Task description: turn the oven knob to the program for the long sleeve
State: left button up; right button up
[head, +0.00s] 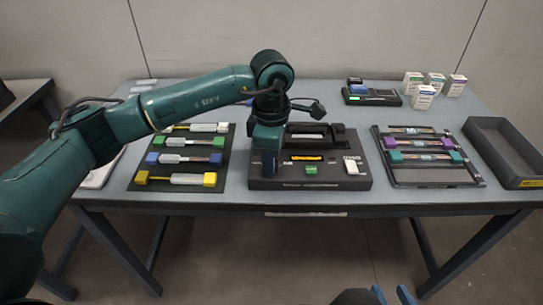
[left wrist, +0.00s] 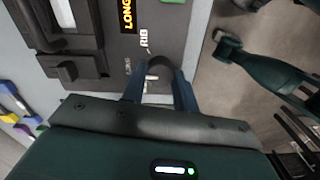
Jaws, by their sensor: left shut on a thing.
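The dark machine (head: 310,184) with the oven stands mid-table. Its lit orange display (head: 306,158) shows in the left wrist view (left wrist: 127,14) with the letters "LONG" readable. My left gripper (head: 270,165) reaches down on the machine's front left. In the left wrist view, its blue fingers (left wrist: 158,92) are shut around the dark round knob (left wrist: 160,70). A white mark shows between the fingers, and a label ending in "RIB" sits beside the knob. Most of the knob is hidden. My right gripper (head: 391,295) is at the bottom edge, fingertips apart, empty, away from the table.
A green button (head: 311,170) and a white piece (head: 351,168) are on the machine's front. A rack with coloured-ended holders (head: 180,158) lies left, another tray (head: 425,176) right. An empty grey bin (head: 510,150) stands far right. Small boxes (head: 423,97) stand at the back.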

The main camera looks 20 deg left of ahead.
jog(key=shift+f, duration=0.1)
pick_arm(q)
jog(key=o, duration=1)
jog(key=shift+c, duration=0.2)
pick_arm(e)
jog(key=shift+s+f, duration=0.1)
jog(key=shift+f, duration=0.1)
pick_arm(q)
notch_tip(320, 180, up, 13)
pick_arm(e)
jog(key=shift+a, duration=0.1)
pick_arm(q)
jog(key=shift+r, duration=0.1)
